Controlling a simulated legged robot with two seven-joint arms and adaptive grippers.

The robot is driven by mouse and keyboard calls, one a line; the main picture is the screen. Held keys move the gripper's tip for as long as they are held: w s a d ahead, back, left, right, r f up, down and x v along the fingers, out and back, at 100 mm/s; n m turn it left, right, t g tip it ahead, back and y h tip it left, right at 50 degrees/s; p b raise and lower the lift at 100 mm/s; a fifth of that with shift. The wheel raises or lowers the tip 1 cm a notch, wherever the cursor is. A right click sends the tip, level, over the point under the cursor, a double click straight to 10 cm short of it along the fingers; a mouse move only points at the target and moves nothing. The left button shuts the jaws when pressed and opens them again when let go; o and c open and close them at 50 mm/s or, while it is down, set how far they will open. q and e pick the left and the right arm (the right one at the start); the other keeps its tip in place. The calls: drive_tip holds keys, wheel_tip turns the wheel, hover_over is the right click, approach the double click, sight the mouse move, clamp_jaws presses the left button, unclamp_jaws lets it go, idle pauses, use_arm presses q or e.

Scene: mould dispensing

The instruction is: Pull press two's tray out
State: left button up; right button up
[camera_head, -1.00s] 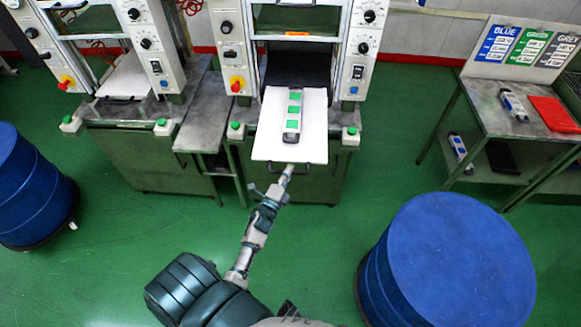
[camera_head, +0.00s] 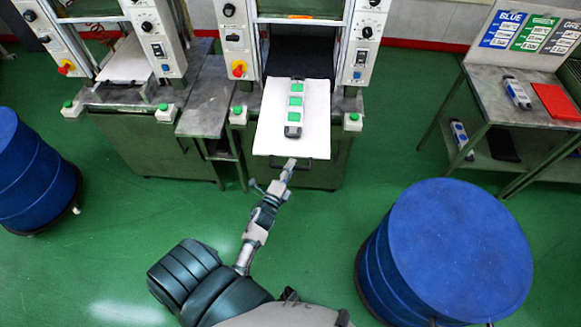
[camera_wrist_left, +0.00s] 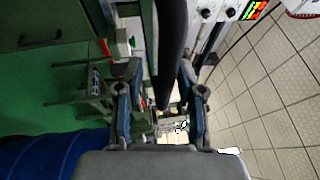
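Press two's white tray (camera_head: 268,135) stands partly out of the middle press, its front edge over the green floor. A long grey mould with green faces (camera_head: 295,105) lies on it. The dark handle (camera_head: 318,163) is at the tray's front. My left gripper (camera_head: 290,164) is at this handle. In the left wrist view, a dark bar, seemingly the handle (camera_wrist_left: 171,50), lies between the fingers of my left gripper (camera_wrist_left: 160,75); contact on the left finger is hard to see. My right gripper is not in view.
A second press with its own tray (camera_head: 127,62) stands at left. Blue drums stand at left (camera_head: 35,175) and front right (camera_head: 450,250). A table (camera_head: 485,100) at right holds another mould (camera_head: 517,92) and a red plate (camera_head: 556,102). Green floor is free between the drums.

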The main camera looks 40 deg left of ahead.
use_arm(q)
drive_tip(key=shift+w, duration=0.1)
drive_tip(key=v, duration=1.2)
drive_tip(key=shift+a+f, duration=0.1)
